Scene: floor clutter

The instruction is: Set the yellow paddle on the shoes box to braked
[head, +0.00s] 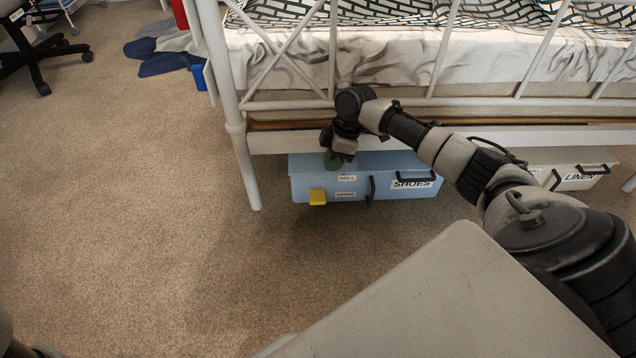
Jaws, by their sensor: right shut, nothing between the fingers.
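The light blue shoes box (380,163) sits on the carpet under the bed, with a "SHOES" label and a black handle on its front. The yellow paddle (317,197) is at the lower left of that front, level with the lower of two small labels. The upper label (347,178) seems to read "ROLL"; the lower label (345,194) is too small to read surely. My right gripper (334,158) is shut and empty, above the box's front left part and above the paddle, apart from the paddle. A green patch shows at its tips. My left gripper is out of view.
The white bed frame (240,160) has a leg left of the box and a low rail above it. A white "LINEN" box (575,177) stands further right under the bed. Open carpet (130,220) lies to the left and in front.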

